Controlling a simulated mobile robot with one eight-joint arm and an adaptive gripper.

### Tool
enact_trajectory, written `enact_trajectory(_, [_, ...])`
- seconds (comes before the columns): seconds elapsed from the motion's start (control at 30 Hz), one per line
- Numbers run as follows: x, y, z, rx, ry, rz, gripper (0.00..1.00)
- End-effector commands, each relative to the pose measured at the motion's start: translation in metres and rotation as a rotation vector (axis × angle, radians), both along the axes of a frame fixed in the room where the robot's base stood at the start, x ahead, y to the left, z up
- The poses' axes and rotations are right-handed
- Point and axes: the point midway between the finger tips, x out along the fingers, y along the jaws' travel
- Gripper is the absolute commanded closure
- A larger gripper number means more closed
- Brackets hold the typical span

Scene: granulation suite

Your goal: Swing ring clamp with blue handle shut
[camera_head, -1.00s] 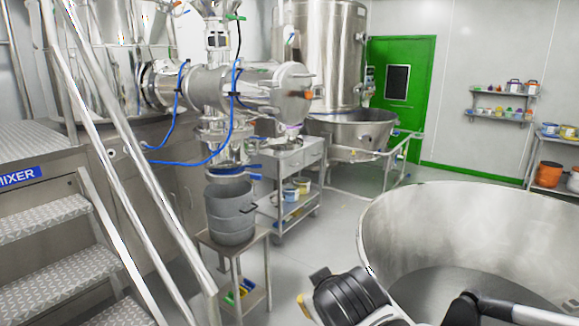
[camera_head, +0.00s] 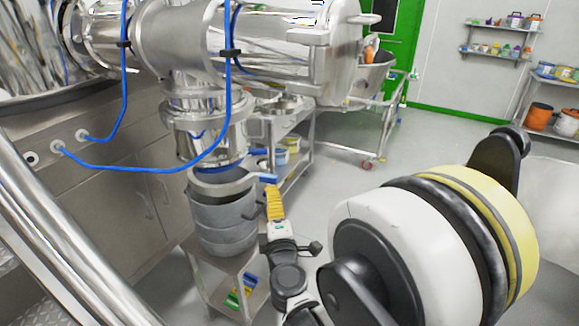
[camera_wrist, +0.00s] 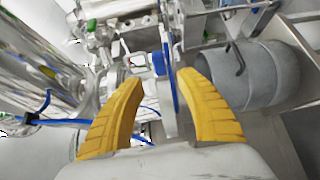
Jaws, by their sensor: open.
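The ring clamp (camera_head: 232,186) is a grey metal band below the steel outlet, just above the grey bucket's mouth. Its blue handle (camera_head: 268,178) sticks out to the right. My gripper (camera_head: 272,188), with yellow ribbed fingers, is at the handle, fingertips close to it. In the wrist view my gripper (camera_wrist: 162,82) is open, its fingers on either side of the blue handle (camera_wrist: 158,64) and a grey edge-on part of the clamp. I cannot tell whether the fingers touch it, nor how wide the clamp's gap is.
The grey bucket (camera_head: 222,225) stands on a small steel table (camera_head: 205,270) under the outlet. A blue hose (camera_head: 150,168) loops in front of the cabinet. A steel handrail (camera_head: 60,250) crosses the lower left. Clear floor (camera_head: 345,185) lies to the right.

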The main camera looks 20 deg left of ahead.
Motion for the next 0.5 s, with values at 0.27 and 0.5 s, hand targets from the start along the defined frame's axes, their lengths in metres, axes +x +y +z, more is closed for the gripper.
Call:
enact_trajectory(0.27, [0.044,0.026,-0.002,0.001,0.002,-0.004,0.57])
enact_trajectory(0.5, [0.077,0.047,-0.001,0.002,0.002,-0.005,0.57])
